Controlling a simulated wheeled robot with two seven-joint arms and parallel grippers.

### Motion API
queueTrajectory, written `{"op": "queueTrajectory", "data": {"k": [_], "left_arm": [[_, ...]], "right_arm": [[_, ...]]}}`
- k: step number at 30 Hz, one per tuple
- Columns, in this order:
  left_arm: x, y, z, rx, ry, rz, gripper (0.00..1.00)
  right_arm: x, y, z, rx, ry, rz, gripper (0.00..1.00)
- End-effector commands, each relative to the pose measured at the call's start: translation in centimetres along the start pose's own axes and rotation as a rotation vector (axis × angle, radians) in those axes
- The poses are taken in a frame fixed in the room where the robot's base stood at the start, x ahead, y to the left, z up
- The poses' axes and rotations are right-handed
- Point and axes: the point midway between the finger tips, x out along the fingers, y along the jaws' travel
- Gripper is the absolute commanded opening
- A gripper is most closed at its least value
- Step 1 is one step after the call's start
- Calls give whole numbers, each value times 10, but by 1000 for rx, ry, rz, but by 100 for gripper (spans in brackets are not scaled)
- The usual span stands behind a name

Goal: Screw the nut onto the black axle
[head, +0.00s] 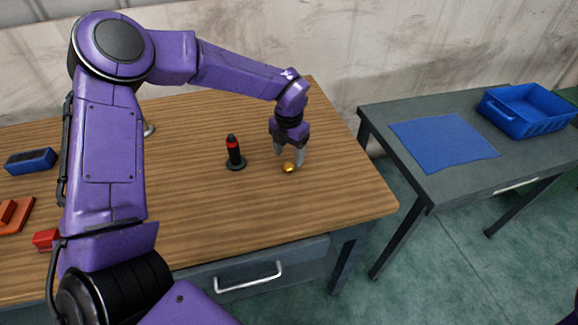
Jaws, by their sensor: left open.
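The black axle (235,158) stands upright on a round base on the wooden table, with a red band near its top. The nut (289,168) is a small gold piece on the table to the right of the axle. My left gripper (289,162) points down right over the nut, with its fingers spread apart on either side of it. I cannot tell whether the fingers touch the nut. No nut shows on the axle. My right gripper is not in view.
The wooden table (200,205) is clear around the axle. A blue block (30,161) and orange-red parts (14,214) lie at its left. A separate grey table (440,190) at the right holds a blue mat (443,139) and a blue crate (527,125).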

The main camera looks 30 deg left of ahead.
Motion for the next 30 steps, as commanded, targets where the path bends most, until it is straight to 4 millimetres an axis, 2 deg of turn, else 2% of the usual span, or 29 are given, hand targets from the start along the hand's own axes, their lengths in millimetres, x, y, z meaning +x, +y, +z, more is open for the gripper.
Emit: {"op": "queueTrajectory", "data": {"k": [2, 6, 17, 18, 23, 24, 30], "left_arm": [[11, -1, -2, 2, 6, 2, 64], [31, -2, -2, 2, 3, 1, 64], [35, -1, -2, 1, 0, 0, 64], [35, -1, -2, 1, 0, 0, 61], [35, -2, -2, 1, 0, 0, 9], [35, -2, -2, 1, 0, 0, 4], [35, -1, -2, 1, 0, 0, 4]], "right_arm": [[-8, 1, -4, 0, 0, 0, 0], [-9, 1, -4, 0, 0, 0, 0], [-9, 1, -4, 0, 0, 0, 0], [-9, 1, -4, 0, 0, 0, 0], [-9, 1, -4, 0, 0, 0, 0], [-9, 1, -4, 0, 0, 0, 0], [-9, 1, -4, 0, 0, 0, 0]]}}
